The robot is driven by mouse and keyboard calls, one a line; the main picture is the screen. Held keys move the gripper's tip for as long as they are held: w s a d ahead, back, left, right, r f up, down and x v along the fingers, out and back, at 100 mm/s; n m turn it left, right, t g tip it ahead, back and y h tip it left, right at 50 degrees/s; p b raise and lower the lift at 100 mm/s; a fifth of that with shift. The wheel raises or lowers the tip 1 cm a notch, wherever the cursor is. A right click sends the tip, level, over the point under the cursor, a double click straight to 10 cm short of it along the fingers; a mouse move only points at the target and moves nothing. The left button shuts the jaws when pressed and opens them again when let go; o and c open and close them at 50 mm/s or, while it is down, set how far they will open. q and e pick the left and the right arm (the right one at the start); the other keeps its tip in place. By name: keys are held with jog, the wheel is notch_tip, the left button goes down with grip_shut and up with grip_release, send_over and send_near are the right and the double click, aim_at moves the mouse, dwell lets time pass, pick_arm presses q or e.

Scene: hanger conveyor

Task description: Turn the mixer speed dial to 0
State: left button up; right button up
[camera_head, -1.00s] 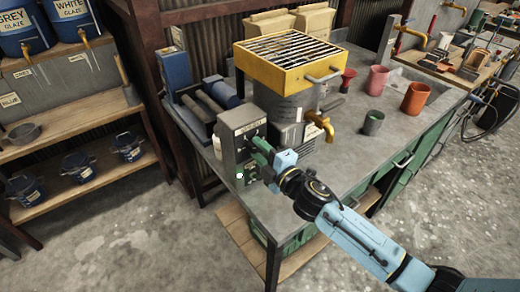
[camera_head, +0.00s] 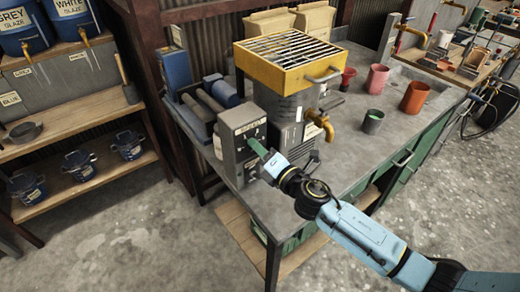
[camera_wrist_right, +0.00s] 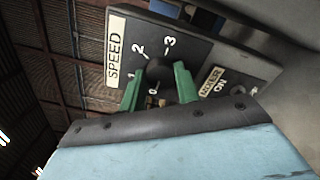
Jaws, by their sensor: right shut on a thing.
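The mixer speed dial is a dark round knob (camera_wrist_right: 159,68) on a grey control box (camera_head: 228,128) at the near left corner of the bench. In the right wrist view its panel reads SPEED, with 0, 1, 2 and 3 around the knob. My right gripper (camera_head: 258,148) reaches the box's front; its green fingers (camera_wrist_right: 158,80) are on either side of the knob and shut on it. The 0 mark shows between the fingers, just below the knob. I cannot tell which number the dial points at. My left gripper is not in view.
A MIXER ON label (camera_wrist_right: 212,82) is beside the right finger. A mixer with a yellow grated top (camera_head: 290,62) and brass tap (camera_head: 320,124) stands behind the box. Cups, including a red one (camera_head: 415,97), stand on the bench (camera_head: 350,150). Shelves (camera_head: 75,120) are at left.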

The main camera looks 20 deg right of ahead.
dwell(0.5)
jog(key=o, duration=1)
jog(key=shift+s, duration=0.1)
jog(key=b+v, duration=0.1)
jog(key=v, duration=1.2)
jog(key=shift+s+b, duration=0.15)
jog(key=shift+b, duration=0.25)
